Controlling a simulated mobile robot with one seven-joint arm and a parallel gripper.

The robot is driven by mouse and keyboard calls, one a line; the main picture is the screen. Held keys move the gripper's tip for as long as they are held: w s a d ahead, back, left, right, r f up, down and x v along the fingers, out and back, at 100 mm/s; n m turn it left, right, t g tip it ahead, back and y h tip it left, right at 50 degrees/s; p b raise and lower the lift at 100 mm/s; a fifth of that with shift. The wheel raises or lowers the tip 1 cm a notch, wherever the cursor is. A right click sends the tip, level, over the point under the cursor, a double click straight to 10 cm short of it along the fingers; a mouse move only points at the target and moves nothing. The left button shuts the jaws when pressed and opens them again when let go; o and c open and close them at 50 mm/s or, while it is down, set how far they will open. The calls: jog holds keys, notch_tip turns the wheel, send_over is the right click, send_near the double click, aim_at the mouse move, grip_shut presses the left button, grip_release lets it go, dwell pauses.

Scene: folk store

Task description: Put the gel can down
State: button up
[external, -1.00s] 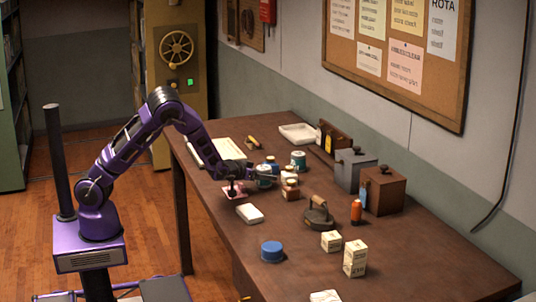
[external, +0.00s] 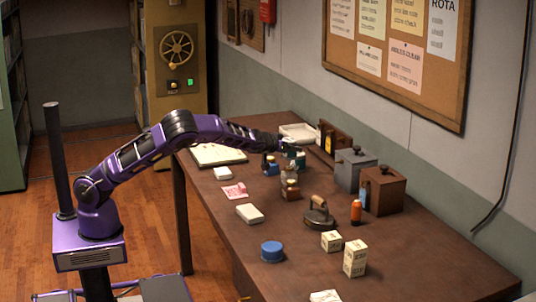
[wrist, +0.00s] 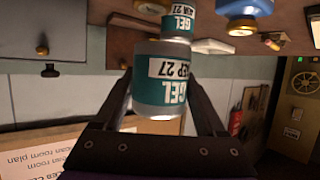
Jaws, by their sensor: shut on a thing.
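The gel can (wrist: 160,82), pale with a teal label reading GEL and SEP 27, is between the fingers of my gripper (wrist: 163,100) in the wrist view. The gripper is shut on it. A second gel can (wrist: 180,22), labelled GEL and JAN 27, shows just beyond it. In the external view my gripper (external: 287,148) is over the back part of the table (external: 318,265), by a teal can. The two cans overlap there, and I cannot tell whether the held can touches the table.
A blue bottle (external: 270,166) and a brown bottle (external: 291,189) stand close to the gripper. A white tray (external: 298,132), a dark rack (external: 335,140) and a grey box (external: 355,169) are near the wall. The front left of the table has free room.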

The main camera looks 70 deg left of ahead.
jog(key=w+d+n+g+y, duration=0.2)
jog(key=w+d+n+y, duration=0.1)
jog(key=w+d, duration=0.35)
jog(key=f, duration=0.3)
jog(key=f+b, duration=0.1)
jog(key=f, duration=0.2)
jog(key=w+f, duration=0.1)
jog(key=f, duration=0.2)
jog(key=shift+a+f, duration=0.1)
jog(key=shift+a, duration=0.2)
jog(key=shift+g+b, duration=0.3)
jog(key=shift+f, duration=0.2)
jog(key=o, duration=1.2)
jog(key=shift+o, duration=0.2)
jog(key=shift+r, duration=0.1)
